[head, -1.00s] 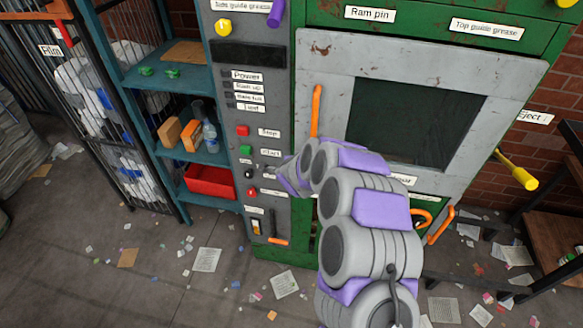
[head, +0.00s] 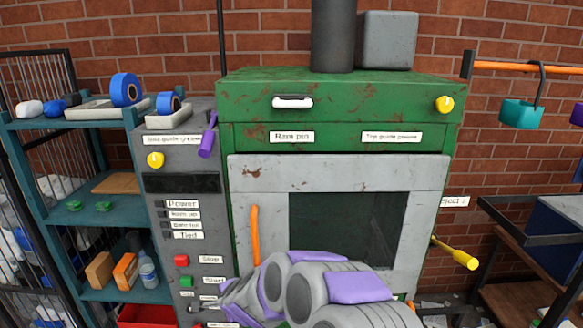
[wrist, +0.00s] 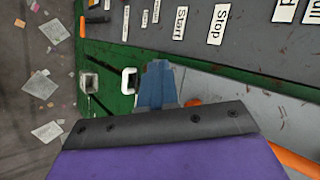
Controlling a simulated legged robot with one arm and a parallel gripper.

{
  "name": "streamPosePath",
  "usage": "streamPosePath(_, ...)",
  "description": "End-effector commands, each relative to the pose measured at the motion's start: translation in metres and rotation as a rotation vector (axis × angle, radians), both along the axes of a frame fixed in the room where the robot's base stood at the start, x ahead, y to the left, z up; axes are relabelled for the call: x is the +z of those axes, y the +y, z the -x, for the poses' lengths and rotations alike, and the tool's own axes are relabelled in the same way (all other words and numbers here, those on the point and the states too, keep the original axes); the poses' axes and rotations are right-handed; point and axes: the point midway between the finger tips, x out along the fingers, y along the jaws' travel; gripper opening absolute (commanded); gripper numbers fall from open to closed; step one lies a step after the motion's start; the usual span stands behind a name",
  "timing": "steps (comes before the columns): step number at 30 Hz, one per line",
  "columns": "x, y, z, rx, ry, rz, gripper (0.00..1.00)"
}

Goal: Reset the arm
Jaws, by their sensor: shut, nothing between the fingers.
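My arm (head: 335,288), grey with purple panels, is low in the head view, in front of the green and grey machine. Its end reaches left toward the control panel, and the fingers are hard to make out there. In the wrist view my gripper (wrist: 158,68) shows as blue-grey fingers closed together with nothing between them. The fingers point at the machine's green lower part, below the panel with the Start and Stop labels. I cannot tell whether they touch it.
The machine door (head: 415,215) has an orange handle (head: 254,235). A control panel (head: 180,150) with Stop (head: 181,261) and Start (head: 186,281) buttons stands left. A yellow-ended eject lever (head: 466,260) sticks out right. A teal shelf (head: 95,220) is at left.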

Motion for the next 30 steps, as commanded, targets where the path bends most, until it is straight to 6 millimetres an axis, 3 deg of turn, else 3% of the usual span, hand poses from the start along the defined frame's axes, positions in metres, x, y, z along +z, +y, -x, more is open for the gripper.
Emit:
streamPosePath(8,0.037,-0.031,0.068,0.364,-0.002,0.085,0.00)
streamPosePath(14,0.043,-0.079,0.132,0.596,0.024,0.207,0.00)
streamPosePath(23,0.022,-0.180,0.241,0.863,0.148,0.438,0.00)
streamPosePath(30,-0.002,-0.269,0.339,0.995,0.344,0.594,0.00)
